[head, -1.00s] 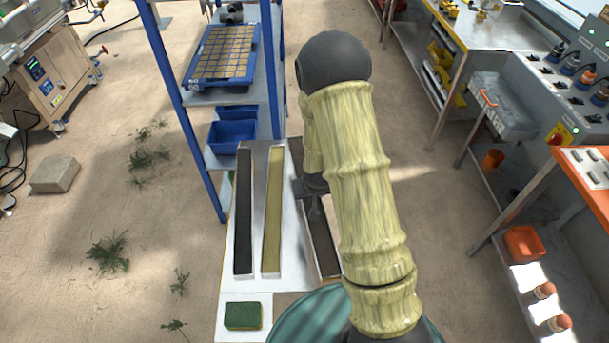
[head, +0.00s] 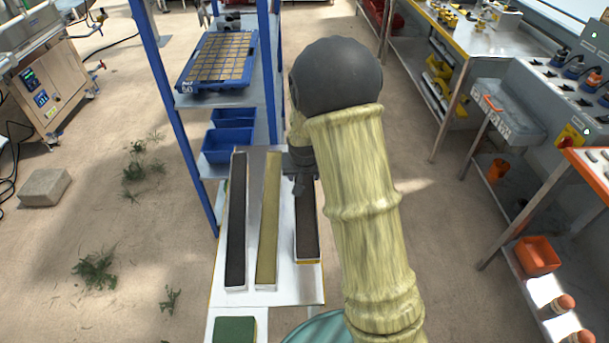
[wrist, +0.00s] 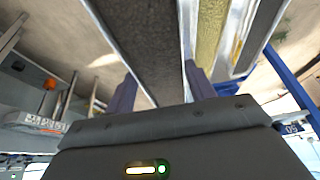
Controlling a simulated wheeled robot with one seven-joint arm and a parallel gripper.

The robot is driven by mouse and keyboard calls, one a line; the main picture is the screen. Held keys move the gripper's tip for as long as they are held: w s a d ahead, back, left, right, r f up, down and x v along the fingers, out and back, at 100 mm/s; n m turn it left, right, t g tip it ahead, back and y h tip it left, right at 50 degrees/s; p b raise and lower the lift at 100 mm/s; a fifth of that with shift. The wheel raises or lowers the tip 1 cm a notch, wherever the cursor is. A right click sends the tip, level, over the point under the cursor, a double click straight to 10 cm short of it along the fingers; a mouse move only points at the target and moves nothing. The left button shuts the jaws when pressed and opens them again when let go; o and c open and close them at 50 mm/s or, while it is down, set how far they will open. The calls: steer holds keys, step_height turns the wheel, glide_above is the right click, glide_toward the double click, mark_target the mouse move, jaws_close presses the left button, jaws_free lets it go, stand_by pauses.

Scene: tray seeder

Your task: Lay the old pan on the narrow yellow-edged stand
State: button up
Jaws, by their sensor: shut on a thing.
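My gripper (head: 302,186) is shut on a long, narrow pan (head: 306,232) with pale walls and dark brown fill. The wrist view shows this pan (wrist: 150,50) between my two fingers. It is level over the right side of the narrow white stand with a yellow edge (head: 290,289). I cannot tell whether it touches the stand's top. To its left on the stand lie a pan with yellowish fill (head: 268,225) and a pan with dark fill (head: 236,225), roughly parallel to it. My arm hides part of the stand's right and far area.
A blue-post rack (head: 172,110) behind the stand holds a seed tray (head: 219,62) and blue bins (head: 228,143). A green pad (head: 234,330) lies at the near end. Benches (head: 470,40) and an orange-topped table (head: 590,170) stand right. Open floor lies left.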

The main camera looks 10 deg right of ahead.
steer(key=shift+f+b, duration=3.2)
steer(key=shift+f, duration=0.9)
steer(key=shift+a+f+b, duration=0.1)
steer(key=shift+f+b, duration=0.5)
steer(key=shift+f, duration=0.6)
steer(key=shift+f+b, duration=0.55)
steer(key=shift+f, duration=0.05)
steer(key=o, duration=1.1)
steer(key=shift+c, duration=0.2)
steer(key=shift+s+r, duration=0.1)
steer(key=p+v, duration=0.2)
steer(key=v, duration=1.5)
steer(key=shift+r, duration=0.1)
